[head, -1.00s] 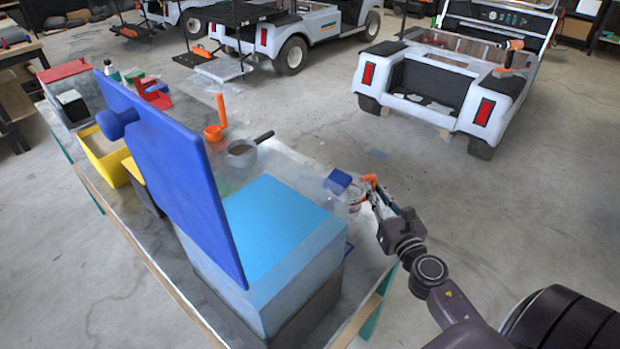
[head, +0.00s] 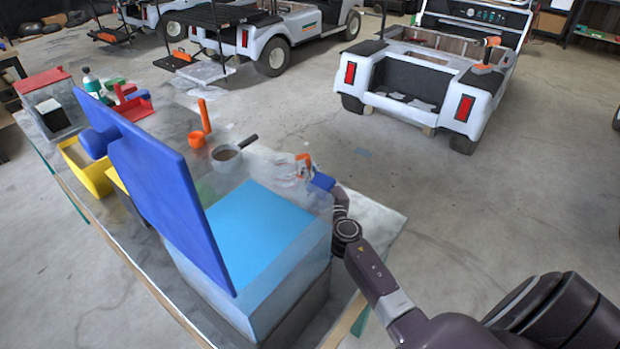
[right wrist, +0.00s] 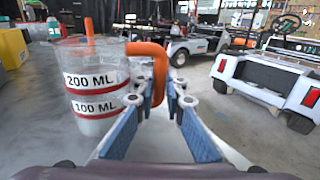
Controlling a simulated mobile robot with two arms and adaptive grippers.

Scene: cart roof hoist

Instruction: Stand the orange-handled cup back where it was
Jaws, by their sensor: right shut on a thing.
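The orange-handled cup is a clear measuring cup (right wrist: 92,92) with red bands and the marks 200 ML and 100 ML. Its orange handle (right wrist: 150,65) is between the blue-padded fingers of my right gripper (right wrist: 168,104) in the right wrist view. The cup looks upright. In the head view the handle (head: 304,162) shows beyond the light blue box, above the table, with my right gripper (head: 315,178) at its right; the clear cup body is hard to make out there. I cannot tell whether its base touches the table. My left gripper is not in view.
A light blue box (head: 262,222) with a raised dark blue lid (head: 165,180) stands in front. A dark-handled pan (head: 226,157) and an orange ladle-like thing (head: 197,140) are left of the cup. A yellow bin (head: 88,172) is farther left. Bare table (head: 378,217) lies right.

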